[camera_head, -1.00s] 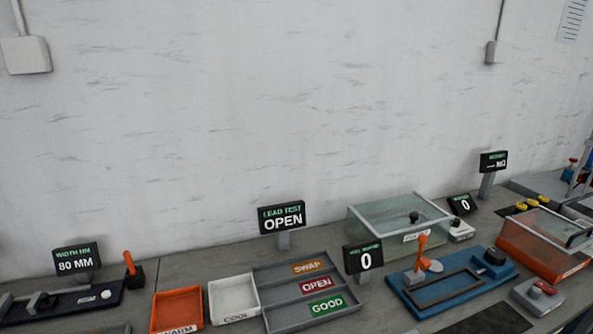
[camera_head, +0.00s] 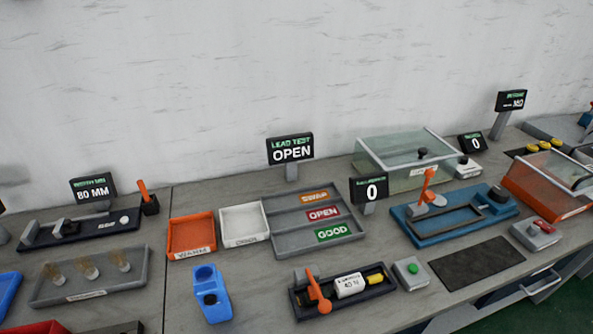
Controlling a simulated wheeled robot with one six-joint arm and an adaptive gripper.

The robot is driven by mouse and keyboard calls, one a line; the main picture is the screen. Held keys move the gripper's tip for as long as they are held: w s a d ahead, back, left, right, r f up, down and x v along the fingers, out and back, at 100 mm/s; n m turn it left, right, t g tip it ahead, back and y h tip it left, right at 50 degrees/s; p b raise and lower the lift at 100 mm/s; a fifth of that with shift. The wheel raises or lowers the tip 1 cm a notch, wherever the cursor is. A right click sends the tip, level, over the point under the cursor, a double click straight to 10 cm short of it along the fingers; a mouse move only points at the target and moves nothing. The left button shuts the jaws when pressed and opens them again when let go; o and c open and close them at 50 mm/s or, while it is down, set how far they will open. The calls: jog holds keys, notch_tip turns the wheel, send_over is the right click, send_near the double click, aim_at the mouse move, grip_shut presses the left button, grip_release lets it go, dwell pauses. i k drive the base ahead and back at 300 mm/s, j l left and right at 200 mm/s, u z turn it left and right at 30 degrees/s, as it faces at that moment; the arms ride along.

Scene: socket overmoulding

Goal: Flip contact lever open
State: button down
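Two orange levers could be the contact lever, and I cannot tell which by label. One orange lever (camera_head: 318,290) is on the black fixture (camera_head: 301,311) at the front middle, which also holds a white block marked "40 N" (camera_head: 350,285) and a yellow piece (camera_head: 375,277). This lever slants down across the fixture's front edge, its round knob lowest. Another orange lever (camera_head: 428,184) stands nearly upright on the blue fixture (camera_head: 424,230) at the right. The "LEAD TEST" display (camera_head: 290,149) reads "OPEN". My gripper is not in view.
A grey box with a green button (camera_head: 411,273) sits right of the black fixture. A blue two-hole holder (camera_head: 211,293) stands to its left. Behind are a three-row sorting tray (camera_head: 277,244), an orange tray (camera_head: 191,217) and a white tray (camera_head: 244,208). Bare bench lies between.

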aim_at(314, 292)
jog(key=j+z, duration=0.35)
jog(key=j, duration=0.3)
jog(key=j+z, duration=0.3)
jog(key=j, duration=0.35)
jog(key=k+j+z, duration=0.2)
jog(key=j+z, duration=0.15)
jog(key=j, duration=0.2)
jog(key=k+j+z, duration=0.3)
jog(key=j, duration=0.15)
jog(key=k+j+z, duration=0.35)
jog(key=i+j, duration=0.1)
